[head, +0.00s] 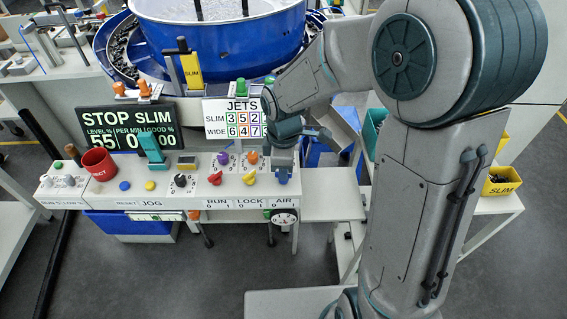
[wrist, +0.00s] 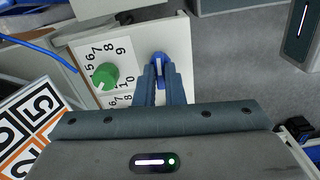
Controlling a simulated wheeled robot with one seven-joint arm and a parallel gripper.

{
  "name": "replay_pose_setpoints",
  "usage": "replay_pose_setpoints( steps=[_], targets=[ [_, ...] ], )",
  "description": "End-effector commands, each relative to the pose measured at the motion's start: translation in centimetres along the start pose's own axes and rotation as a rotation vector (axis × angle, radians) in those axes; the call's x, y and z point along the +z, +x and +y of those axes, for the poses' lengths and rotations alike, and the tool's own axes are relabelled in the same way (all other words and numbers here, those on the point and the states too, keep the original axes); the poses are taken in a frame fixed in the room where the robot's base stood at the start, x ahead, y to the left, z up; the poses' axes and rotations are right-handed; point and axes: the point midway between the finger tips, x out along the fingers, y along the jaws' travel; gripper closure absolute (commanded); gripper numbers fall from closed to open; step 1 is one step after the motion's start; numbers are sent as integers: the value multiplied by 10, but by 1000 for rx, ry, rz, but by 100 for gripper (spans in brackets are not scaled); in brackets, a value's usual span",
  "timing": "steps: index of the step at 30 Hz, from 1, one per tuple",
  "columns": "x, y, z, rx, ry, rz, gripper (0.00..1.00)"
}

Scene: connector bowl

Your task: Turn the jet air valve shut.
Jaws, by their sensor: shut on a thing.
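The AIR valve is a blue knob (head: 283,178) at the right end of the control panel, above the AIR label with its 0 and 1 marks. In the wrist view the same blue knob (wrist: 159,58) shows a white pointer line running roughly up and down the picture. My gripper (head: 283,170) is at this knob, coming down from above. In the wrist view its two blue-grey fingers (wrist: 161,72) are shut on the knob, one on each side. The fingers hide part of the knob, and the head view does not show its pointer clearly.
Red and yellow knobs for RUN (head: 215,178) and LOCK (head: 249,178) sit left of the valve. A green numbered dial (wrist: 105,76) is close beside my fingers. The JETS board (head: 232,118) stands behind. A round gauge (head: 284,219) hangs below the panel front.

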Motion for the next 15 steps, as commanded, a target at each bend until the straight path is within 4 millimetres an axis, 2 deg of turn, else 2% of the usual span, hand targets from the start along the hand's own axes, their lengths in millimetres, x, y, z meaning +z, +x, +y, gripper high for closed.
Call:
replay_pose_setpoints(
  steps=[15],
  targets=[
    [0,-5,0,0,-487,2,100]
  ],
)
